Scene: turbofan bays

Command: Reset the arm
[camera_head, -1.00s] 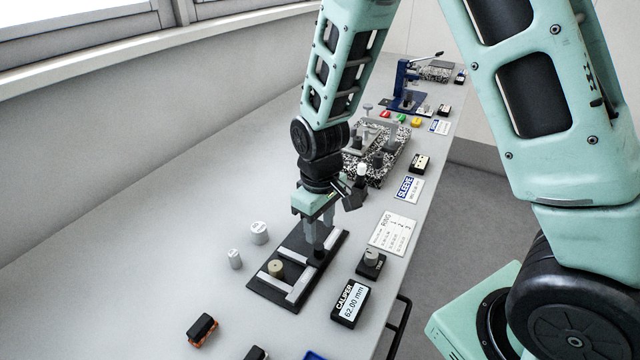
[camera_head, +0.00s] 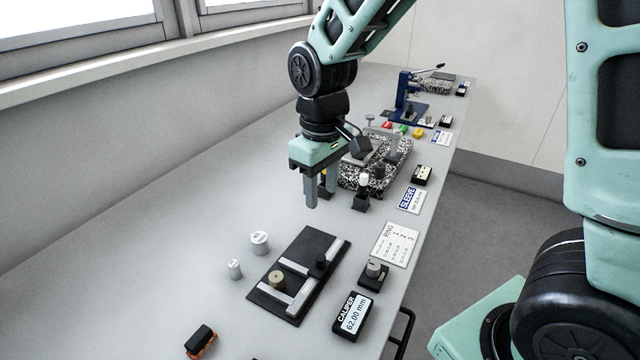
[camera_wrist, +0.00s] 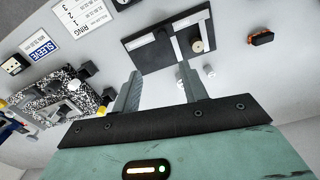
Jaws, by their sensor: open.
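My gripper (camera_head: 320,190) is raised above the bench, beyond the black fixture plate, with its fingers pointing down. In the wrist view my gripper (camera_wrist: 160,92) shows two grey fingers spread apart with nothing between them. The black fixture plate (camera_head: 312,244) with light rails lies on the bench, and it also shows in the wrist view (camera_wrist: 150,55). A tan round part (camera_head: 277,280) and a small black knob (camera_head: 321,262) stand on the plate. My gripper is clear of both.
Two white cylinders (camera_head: 260,242) stand left of the plate. A caliper display (camera_head: 354,316) reading 62.00 mm and a ring card (camera_head: 396,244) lie to the right. A speckled block (camera_head: 347,181) with fixtures and a blue press (camera_head: 408,100) stand farther back. The bench's left side is clear.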

